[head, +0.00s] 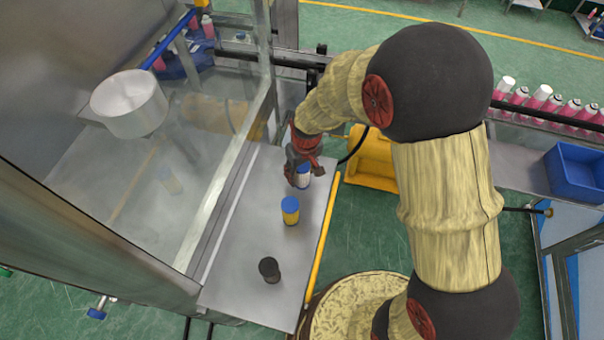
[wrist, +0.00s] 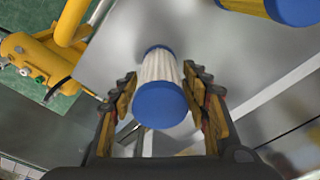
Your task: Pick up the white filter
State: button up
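The white filter has pleated white sides and blue ends. In the wrist view the white filter (wrist: 158,85) sits between the two fingers of my gripper (wrist: 160,82), with a visible gap on each side. My gripper is open around it and does not appear to touch it. In the head view my gripper (head: 303,165) is above the far end of the steel table, over the white filter (head: 303,182), which is partly hidden by the fingers.
A yellow filter with a blue top (head: 290,212) stands close by, nearer the camera. A dark filter (head: 269,269) stands at the table's near end. A glass panel (head: 225,150) borders the table on the left, and a yellow rail (head: 322,245) runs along its right edge.

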jog(key=c, duration=0.9)
jog(key=shift+r, duration=0.1)
jog(key=shift+c, duration=0.2)
